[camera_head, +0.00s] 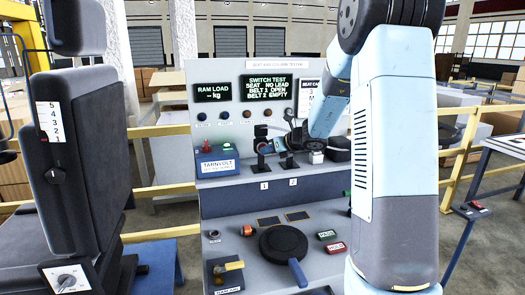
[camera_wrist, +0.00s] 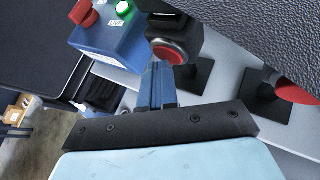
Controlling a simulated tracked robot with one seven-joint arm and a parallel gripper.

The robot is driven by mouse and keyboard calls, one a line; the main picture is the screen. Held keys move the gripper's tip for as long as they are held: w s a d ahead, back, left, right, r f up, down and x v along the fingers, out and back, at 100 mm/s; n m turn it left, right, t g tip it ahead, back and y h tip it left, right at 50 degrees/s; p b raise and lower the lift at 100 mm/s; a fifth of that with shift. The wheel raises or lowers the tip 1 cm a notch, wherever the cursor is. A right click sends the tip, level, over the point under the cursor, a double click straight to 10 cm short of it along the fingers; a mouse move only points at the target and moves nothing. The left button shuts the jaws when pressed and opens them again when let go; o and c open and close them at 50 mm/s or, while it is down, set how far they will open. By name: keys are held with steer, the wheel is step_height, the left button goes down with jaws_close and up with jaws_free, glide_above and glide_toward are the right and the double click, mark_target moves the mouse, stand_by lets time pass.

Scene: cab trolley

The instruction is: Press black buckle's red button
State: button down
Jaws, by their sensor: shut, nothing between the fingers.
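A black buckle (camera_wrist: 185,42) with a round red button (camera_wrist: 169,53) stands on a dark post in the wrist view. My gripper (camera_wrist: 157,68) is shut and empty, its blue fingers pointing up the picture with the tips close below the button. I cannot tell whether they touch it. A second red part (camera_wrist: 298,93) shows at the right, partly hidden by a dark textured surface. In the head view, the buckle stands are small on the bench shelf above labels 1 (camera_head: 264,186) and 2 (camera_head: 293,182); my arm partly covers this area.
A blue box (camera_wrist: 108,38) with a green button and red knob stands close left of the buckle. A dark textured surface (camera_wrist: 260,30) fills the wrist view's upper right. In the head view, a black seat (camera_head: 85,165) stands left of the bench and yellow rails run behind.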

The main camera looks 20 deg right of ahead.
steer(key=shift+s, duration=0.9)
steer(key=shift+s, duration=2.55)
steer(key=s+a+r+n+g, duration=0.2)
steer(key=s+a+r+n, duration=0.2)
steer(key=s+n, duration=0.45)
steer(key=s+a+r+n+g, duration=0.2)
steer(key=s+a+r+n, duration=0.15)
steer(key=s+n, duration=0.45)
steer(key=s+d+r+n+h, duration=0.1)
steer(key=s+d+n+h, duration=0.2)
steer(key=s+n, duration=0.4)
steer(key=s+d+r+n+h, duration=0.1)
steer(key=s+d+n+h, duration=0.2)
steer(key=s+n, duration=0.4)
steer(key=s+h, duration=0.1)
steer(key=s, duration=0.3)
steer(key=shift+s+d+r+n+h, duration=0.15)
steer(key=shift+d+r+n+h, duration=0.1)
steer(key=shift+n+h, duration=0.1)
